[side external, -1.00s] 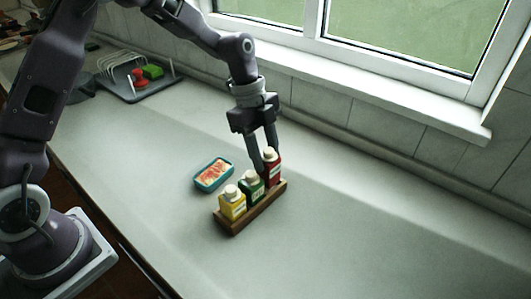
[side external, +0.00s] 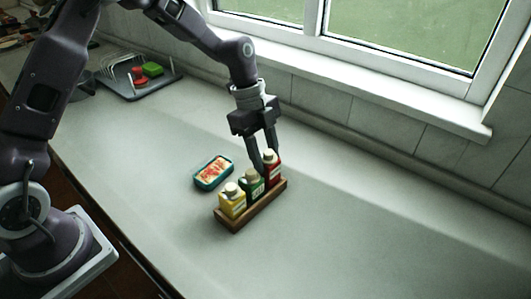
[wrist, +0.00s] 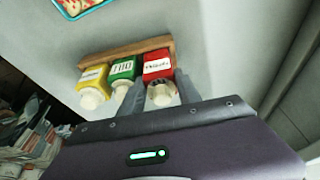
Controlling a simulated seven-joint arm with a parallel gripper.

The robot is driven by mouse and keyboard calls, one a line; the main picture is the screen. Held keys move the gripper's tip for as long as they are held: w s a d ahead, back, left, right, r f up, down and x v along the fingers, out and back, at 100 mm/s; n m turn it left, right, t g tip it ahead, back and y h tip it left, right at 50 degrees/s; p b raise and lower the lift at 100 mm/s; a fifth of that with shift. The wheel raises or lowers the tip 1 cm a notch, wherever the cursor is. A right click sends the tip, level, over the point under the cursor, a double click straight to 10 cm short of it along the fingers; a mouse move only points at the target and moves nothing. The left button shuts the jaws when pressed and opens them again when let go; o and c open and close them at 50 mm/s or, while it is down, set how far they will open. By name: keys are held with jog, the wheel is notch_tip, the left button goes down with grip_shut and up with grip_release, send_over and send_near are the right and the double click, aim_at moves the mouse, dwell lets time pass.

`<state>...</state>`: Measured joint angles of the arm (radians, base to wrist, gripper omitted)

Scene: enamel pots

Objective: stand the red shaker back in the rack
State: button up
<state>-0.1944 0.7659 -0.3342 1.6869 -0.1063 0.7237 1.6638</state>
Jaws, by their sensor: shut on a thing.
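The red shaker (side external: 273,169) stands upright at the right end of the wooden rack (side external: 250,210), beside the green shaker (side external: 252,188) and the yellow shaker (side external: 233,203). My gripper (side external: 264,167) is shut on the red shaker near its top. In the wrist view the red shaker (wrist: 157,68) is between my fingers, at the end of the rack (wrist: 123,52), in line with the green shaker (wrist: 124,69) and the yellow one (wrist: 93,77). The red shaker's base is hidden by the rack's wall, so I cannot tell whether it touches the rack's floor.
A teal dish with food (side external: 213,173) sits left of the rack. A dark drying tray (side external: 140,85) with a wire holder, a red item and a green sponge (side external: 153,70) is at the back left. The counter to the right is clear; the window wall runs behind.

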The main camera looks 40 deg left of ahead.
jog(key=shift+f, duration=0.9)
jog(key=o, duration=1.4)
jog(key=s+a+r+n+t+y, duration=0.1)
jog(key=s+a+r+n, duration=0.2)
jog(key=r, duration=0.5)
jog(key=s+a+r+n+t+y, duration=0.15)
jog(key=s+r, duration=0.25)
jog(key=r, duration=0.4)
jog(key=s+a+r+n+t, duration=0.1)
jog(key=s+r+n, duration=0.1)
jog(key=s+n, duration=0.5)
jog(key=s+a+r+n+t, duration=0.2)
jog(key=s+n, duration=0.5)
jog(key=s, duration=0.6)
jog(key=shift+s+r+y, duration=0.3)
jog(key=shift+s+y, duration=0.1)
jog(key=shift+y, duration=0.05)
